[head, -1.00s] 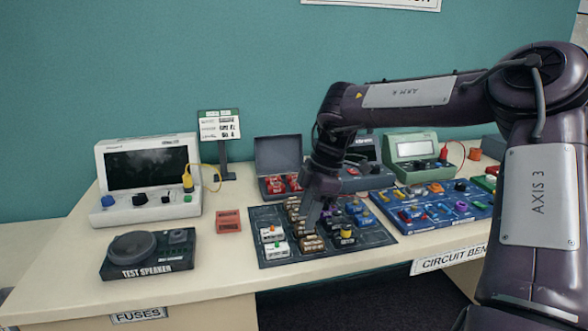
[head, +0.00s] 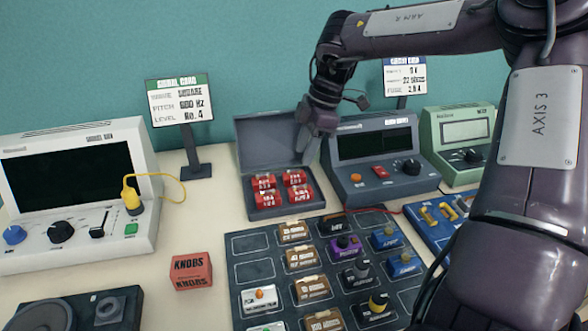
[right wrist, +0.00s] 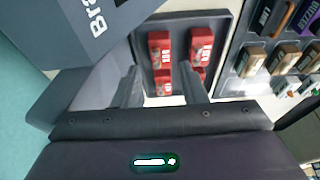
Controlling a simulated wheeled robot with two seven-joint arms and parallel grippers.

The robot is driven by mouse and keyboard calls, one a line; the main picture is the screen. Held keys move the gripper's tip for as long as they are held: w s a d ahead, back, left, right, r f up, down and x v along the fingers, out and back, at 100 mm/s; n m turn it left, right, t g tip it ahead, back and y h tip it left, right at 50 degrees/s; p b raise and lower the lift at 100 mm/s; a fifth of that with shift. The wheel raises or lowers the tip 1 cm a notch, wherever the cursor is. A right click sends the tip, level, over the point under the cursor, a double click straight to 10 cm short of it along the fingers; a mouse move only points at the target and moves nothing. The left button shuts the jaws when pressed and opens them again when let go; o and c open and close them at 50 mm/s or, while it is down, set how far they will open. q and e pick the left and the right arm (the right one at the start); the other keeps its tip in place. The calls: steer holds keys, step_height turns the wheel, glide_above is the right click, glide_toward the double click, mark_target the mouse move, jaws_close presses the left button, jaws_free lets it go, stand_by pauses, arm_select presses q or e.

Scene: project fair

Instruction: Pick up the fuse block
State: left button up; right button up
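Several small red blocks with white lettering, which look like the fuse blocks, sit in an open dark grey case (head: 282,203). One is at the back left (head: 264,182), one at the back right (head: 294,177), and others sit in front. My right gripper (head: 308,152) is above the back right part of the case, in front of its raised lid. In the right wrist view the red blocks (right wrist: 160,48) show beyond the two separated fingers (right wrist: 160,88), with nothing held between them. My left gripper is not in view.
A dark mat (head: 250,243) with labelled component blocks lies in front of the case. A grey device (head: 378,160) stands close on the right, a white device (head: 75,185) at left. A red KNOBS box (head: 191,271) sits on the cream table.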

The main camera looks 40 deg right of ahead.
mark_target(294, 174)
steer(key=shift+a+f, duration=0.5)
steer(key=shift+f, duration=0.35)
steer(key=x, duration=0.4)
steer(key=shift+w+f, duration=0.3)
steer(key=shift+f, duration=0.05)
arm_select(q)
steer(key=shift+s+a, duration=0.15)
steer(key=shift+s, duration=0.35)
arm_select(e)
steer(key=shift+r, duration=0.1)
steer(key=c, duration=0.8)
steer(key=shift+o, duration=0.2)
steer(key=shift+r, duration=0.1)
